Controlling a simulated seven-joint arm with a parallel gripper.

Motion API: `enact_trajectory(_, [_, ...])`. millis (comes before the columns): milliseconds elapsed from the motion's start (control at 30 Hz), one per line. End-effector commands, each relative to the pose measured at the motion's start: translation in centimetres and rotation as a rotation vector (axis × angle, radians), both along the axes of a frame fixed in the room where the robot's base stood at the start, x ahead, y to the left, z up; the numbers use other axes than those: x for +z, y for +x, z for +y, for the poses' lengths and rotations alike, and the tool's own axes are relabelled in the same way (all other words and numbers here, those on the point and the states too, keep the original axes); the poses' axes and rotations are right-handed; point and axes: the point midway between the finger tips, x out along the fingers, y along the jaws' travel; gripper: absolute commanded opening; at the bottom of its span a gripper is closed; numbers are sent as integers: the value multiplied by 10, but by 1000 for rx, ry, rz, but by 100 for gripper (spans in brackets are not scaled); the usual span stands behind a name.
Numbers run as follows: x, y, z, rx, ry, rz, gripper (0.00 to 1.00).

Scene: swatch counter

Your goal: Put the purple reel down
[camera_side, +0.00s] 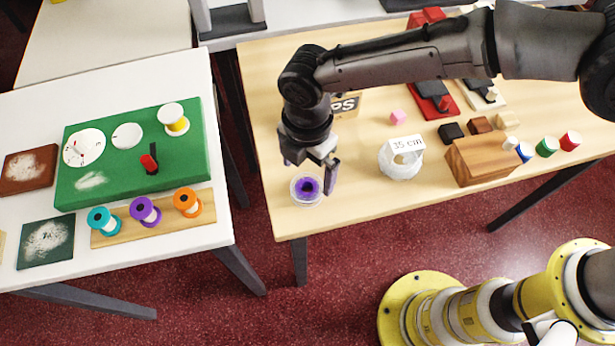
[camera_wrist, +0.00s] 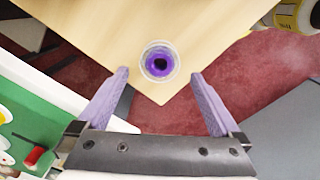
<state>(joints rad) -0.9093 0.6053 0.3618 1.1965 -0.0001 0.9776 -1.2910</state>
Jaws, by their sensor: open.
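A round purple thing with a pale, clear-looking rim and dark centre (camera_side: 306,190) stands near the front left corner of the wooden table (camera_side: 345,205). It looks like a reel seen from above and shows in the wrist view (camera_wrist: 160,61). My gripper (camera_side: 310,172) is open and empty above it, fingers spread either side in the wrist view (camera_wrist: 159,74); I cannot tell whether they touch it. Another reel with a purple top (camera_side: 145,211) stands on a wooden strip (camera_side: 115,238) on the white table, between a teal reel (camera_side: 102,219) and an orange reel (camera_side: 187,202).
A gap separates the two tables.

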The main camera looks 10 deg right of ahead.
Motion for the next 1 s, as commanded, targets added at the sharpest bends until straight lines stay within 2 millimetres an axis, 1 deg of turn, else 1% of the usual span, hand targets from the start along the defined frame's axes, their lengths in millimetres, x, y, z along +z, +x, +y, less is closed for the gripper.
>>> enact_trajectory(33, [12,1,1,0,4,-3,100])
enact_trajectory(100, [26,0,1,0,3,-3,100])
enact_trajectory(200, [43,1,1,0,3,-3,100])
enact_trajectory(300, [55,0,0,0,2,-1,100])
enact_trajectory(467, [66,0,0,0,1,-1,100])
enact_trajectory(767, [70,2,-2,-11,3,-2,100])
enact_trajectory(867, [86,10,-20,-83,18,-14,100])
enact_trajectory(967, [118,22,-59,-242,48,-37,100])
enact_trajectory(1000, [133,26,-80,-328,65,-49,100])
